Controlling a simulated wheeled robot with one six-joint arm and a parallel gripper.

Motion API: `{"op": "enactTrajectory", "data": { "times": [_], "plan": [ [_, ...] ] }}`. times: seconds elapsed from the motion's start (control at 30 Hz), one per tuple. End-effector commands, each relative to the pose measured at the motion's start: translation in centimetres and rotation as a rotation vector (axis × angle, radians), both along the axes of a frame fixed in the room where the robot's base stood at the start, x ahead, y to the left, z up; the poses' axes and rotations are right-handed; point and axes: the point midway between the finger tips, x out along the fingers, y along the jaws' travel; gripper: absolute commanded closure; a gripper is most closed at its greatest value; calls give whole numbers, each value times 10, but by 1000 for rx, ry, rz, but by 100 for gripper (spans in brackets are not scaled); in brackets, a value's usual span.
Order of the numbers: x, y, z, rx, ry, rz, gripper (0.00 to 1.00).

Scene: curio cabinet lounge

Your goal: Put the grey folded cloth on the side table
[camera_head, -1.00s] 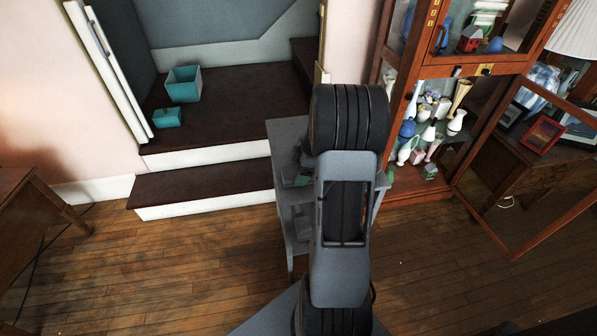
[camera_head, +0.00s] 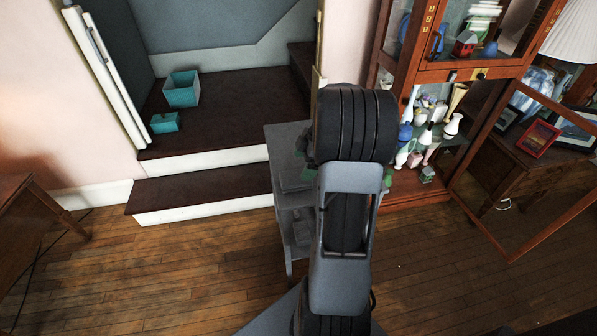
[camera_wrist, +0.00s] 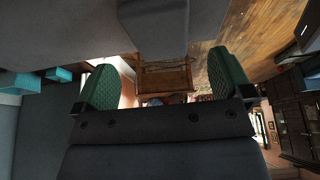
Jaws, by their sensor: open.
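The grey side table (camera_head: 284,143) stands in the middle of the head view, partly hidden behind my arm. A flat grey shape on its top, just left of my arm, looks like the grey folded cloth (camera_head: 291,181); most of it is hidden. In the wrist view a grey block-like shape, likely the cloth (camera_wrist: 153,28), shows at the top centre against a grey surface. My gripper (camera_wrist: 164,86) is open, its two green-padded fingers wide apart with nothing between them. In the head view only bits of green show beside my arm.
A glass curio cabinet (camera_head: 466,70) with small ornaments stands close to the right, its door (camera_head: 519,246) swung open. A dark step (camera_head: 200,188) and teal boxes (camera_head: 182,89) are at the left. The wooden floor (camera_head: 170,270) is clear in front.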

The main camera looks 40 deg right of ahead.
Motion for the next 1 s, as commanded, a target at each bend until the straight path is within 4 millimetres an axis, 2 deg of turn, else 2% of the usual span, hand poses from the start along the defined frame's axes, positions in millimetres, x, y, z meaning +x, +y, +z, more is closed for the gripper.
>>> {"op": "enactTrajectory", "data": {
  "times": [0.1, 0.33, 0.47, 0.57, 0.67, 0.8, 0.9, 1.0],
  "plan": [
    [-3, -8, 21, -1, -2, -1, 3],
    [-8, -18, 46, 0, -1, 0, 3],
    [-9, -8, 56, -8, 19, -28, 3],
    [-9, 19, 64, -30, 67, -109, 3],
    [-15, 61, 73, -68, 128, -246, 3],
    [-34, 121, 80, -123, 179, -491, 3],
    [-53, 155, 81, -143, 185, -663, 3],
    [-70, 180, 80, -142, 173, -816, 3]
  ]
}}
